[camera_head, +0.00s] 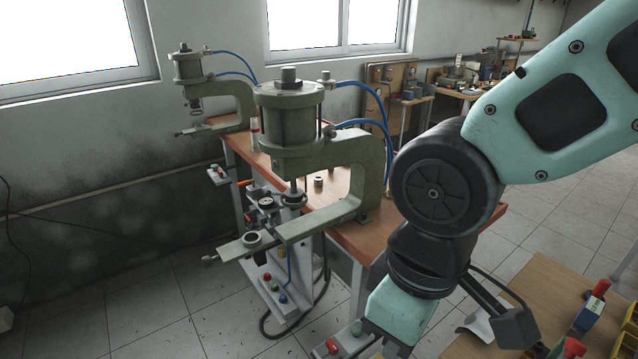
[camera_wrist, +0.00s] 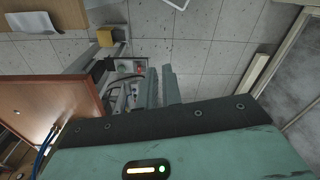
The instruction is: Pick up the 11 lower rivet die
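A small metal cylinder (camera_head: 318,181) stands upright on the wooden bench (camera_head: 345,235), beside the near green press (camera_head: 350,170). I cannot read a number on either, so I cannot tell which is the 11 lower rivet die. In the wrist view my gripper (camera_wrist: 161,70) shows as two grey-green fingers close together, pointing over the floor. I see nothing held between them, but whether they touch is unclear.
A second green press (camera_head: 228,95) stands farther back with blue hoses. A wooden table (camera_head: 485,348) with coloured tools and bins is at lower right. A control box with buttons (camera_head: 275,290) hangs below the near press. Open tiled floor lies between the benches.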

